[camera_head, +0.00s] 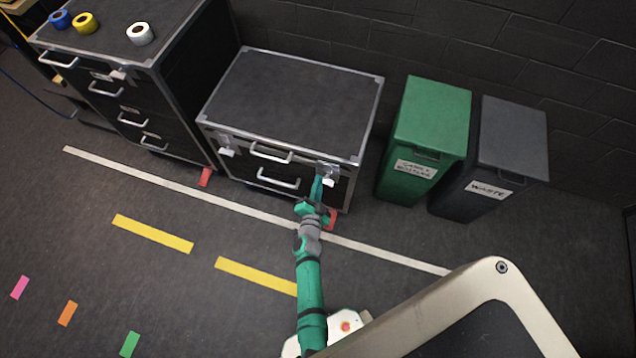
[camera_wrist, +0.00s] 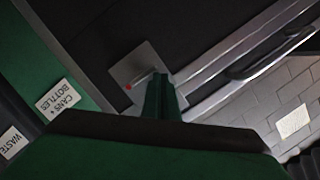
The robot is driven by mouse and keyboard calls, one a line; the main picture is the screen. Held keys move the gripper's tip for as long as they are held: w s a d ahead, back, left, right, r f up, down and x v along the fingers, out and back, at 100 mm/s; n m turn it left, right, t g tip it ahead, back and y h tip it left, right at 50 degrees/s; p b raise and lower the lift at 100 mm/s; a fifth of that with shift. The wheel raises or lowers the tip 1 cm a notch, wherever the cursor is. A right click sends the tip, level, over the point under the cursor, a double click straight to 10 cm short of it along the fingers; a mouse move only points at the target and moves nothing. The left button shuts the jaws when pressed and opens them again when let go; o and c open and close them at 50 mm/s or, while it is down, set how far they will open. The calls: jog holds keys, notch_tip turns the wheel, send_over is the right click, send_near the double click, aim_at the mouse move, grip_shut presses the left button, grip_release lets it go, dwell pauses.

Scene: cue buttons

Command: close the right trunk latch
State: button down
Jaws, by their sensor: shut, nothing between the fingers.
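The black trunk (camera_head: 295,95) with metal edges stands against the wall, its lid down. Its right latch (camera_head: 329,172) is at the right end of the front face, and its left latch (camera_head: 227,147) is at the left end. My gripper (camera_head: 319,182) is at the right latch, shut and empty, and covers part of it. In the wrist view, the shut fingers (camera_wrist: 160,97) are over the edge of a grey latch plate (camera_wrist: 137,70) with a small red mark. I cannot tell whether they touch it, or whether the latch is open.
A green bin (camera_head: 432,110) and a dark grey waste bin (camera_head: 511,135) stand right of the trunk. A taller black drawer case (camera_head: 185,75) with tape rolls on top stands left. Trunk handles (camera_head: 278,180) stick out of the front.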

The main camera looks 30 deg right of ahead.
dwell(0.4)
jog(key=shift+w+r, duration=0.1)
jog(key=shift+r, duration=0.2)
jog(key=r, duration=0.3)
jog(key=shift+s+d+r, duration=0.1)
jog(key=shift+s+r, duration=0.05)
jog(key=shift+s, duration=0.05)
jog(key=w+a+v, duration=0.1)
jog(key=v, duration=0.8)
jog(key=shift+s+a+r, duration=0.2)
jog(key=shift+a+r, duration=0.25)
jog(key=shift+r, duration=0.05)
jog(key=s+a+r+n+t+y, duration=0.1)
jog(key=s+a+r+n+y, duration=0.2)
jog(key=s+a, duration=0.35)
jog(key=s+a+r+n+t+y, duration=0.1)
jog(key=s+a+r+n, duration=0.35)
jog(key=s+a, duration=0.2)
jog(key=s+a+r+n+y, duration=0.1)
jog(key=s+r+n+y, duration=0.1)
jog(key=s+r+n, duration=0.2)
jog(key=s+a+r+n+y, duration=0.2)
jog(key=s+r, duration=0.5)
jog(key=r, duration=0.5)
jog(key=shift+s+n+y, duration=0.35)
jog(key=shift+n+y, duration=0.25)
jog(key=shift+n, duration=0.65)
